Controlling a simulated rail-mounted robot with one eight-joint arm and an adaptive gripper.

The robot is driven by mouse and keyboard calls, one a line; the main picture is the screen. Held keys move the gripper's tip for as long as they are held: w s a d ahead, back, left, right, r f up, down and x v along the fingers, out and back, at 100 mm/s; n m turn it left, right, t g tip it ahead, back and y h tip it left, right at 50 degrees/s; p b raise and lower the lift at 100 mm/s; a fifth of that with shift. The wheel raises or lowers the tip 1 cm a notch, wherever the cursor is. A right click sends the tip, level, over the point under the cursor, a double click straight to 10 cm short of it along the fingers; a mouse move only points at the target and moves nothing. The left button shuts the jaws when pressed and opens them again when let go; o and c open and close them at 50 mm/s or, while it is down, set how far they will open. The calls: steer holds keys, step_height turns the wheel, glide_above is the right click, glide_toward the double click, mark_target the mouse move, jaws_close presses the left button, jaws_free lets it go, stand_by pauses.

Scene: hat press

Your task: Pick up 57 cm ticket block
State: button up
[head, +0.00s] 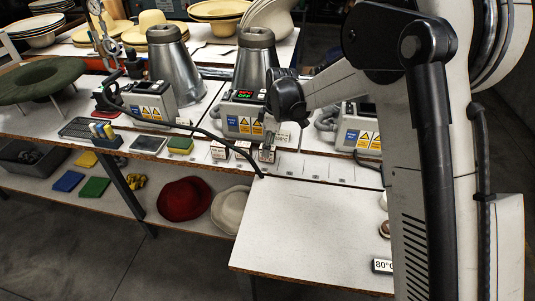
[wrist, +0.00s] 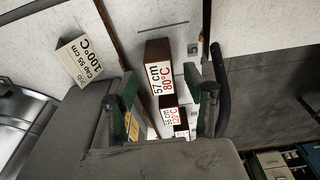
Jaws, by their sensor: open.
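The 57 cm ticket block (wrist: 158,72) is a brown block with a white face reading "57 cm" and "80°C" in red. In the wrist view it lies just beyond and between the fingertips of my gripper (wrist: 168,88). My gripper is open, with dark green pads, and a gap shows on both sides of the block. In the head view my gripper (head: 268,141) points down over a small labelled block (head: 267,155) at the front of the bench, and partly hides it.
A 56 cm block (wrist: 173,117) shows close by between the fingers. A "Cap 55 cm 100°C" block (wrist: 82,61) lies at left. Press units (head: 245,113) stand behind. The white front table (head: 305,225) is largely clear, with an "80°C" sign (head: 382,266).

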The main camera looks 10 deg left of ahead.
step_height(320, 180, down, 3)
steer(key=shift+a+r, duration=0.1)
steer(key=shift+a, duration=0.05)
steer(key=shift+r, duration=0.1)
jaws_close()
